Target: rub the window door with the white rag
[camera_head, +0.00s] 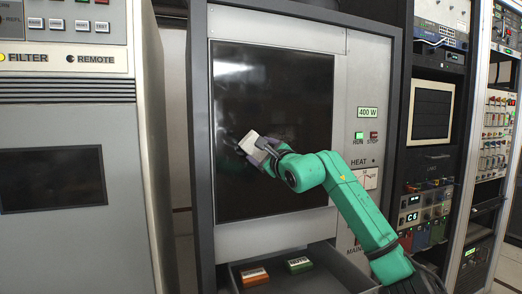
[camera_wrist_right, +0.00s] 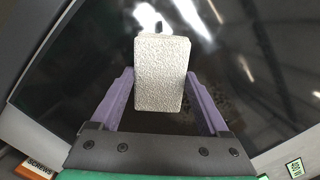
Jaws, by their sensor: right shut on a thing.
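The window door (camera_head: 272,170) is a dark, glossy pane in a light grey cabinet front, with pale reflections at its upper left. My right gripper (camera_head: 248,147) is in front of the middle-left of the pane, shut on the white rag (camera_head: 259,143), a pale, block-shaped piece with a rough surface. In the right wrist view the rag (camera_wrist_right: 162,73) sits between the two purple fingers, with the dark pane (camera_wrist_right: 90,75) behind it. I cannot tell whether the rag touches the pane. My left gripper is not in view.
Below the window, an open drawer (camera_head: 318,280) holds an orange box (camera_head: 254,276) and a green box (camera_head: 299,265). Racks of equipment stand further right, and a grey cabinet (camera_head: 65,235) stands left.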

